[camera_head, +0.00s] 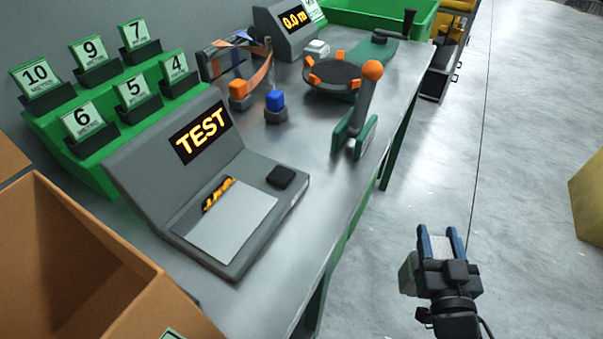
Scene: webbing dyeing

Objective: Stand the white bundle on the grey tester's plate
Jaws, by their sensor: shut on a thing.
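The grey tester (150,165) stands on the metal bench at the left, its sloped screen reading "TEST" in orange. My gripper (438,243) is at the lower right, over the floor beyond the bench's right edge and well apart from the tester. Its blue fingers are shut on a small whitish thing, which appears to be the white bundle (438,245). Most of that thing is hidden by the fingers and gripper body.
An open cardboard box (55,215) stands at the lower left, close to the tester. Number cards stand on a green stepped rack (75,135) behind. A green-based lever tool (360,120), an orange-and-black turntable (333,76) and a blue-topped block (275,103) stand farther along the bench.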

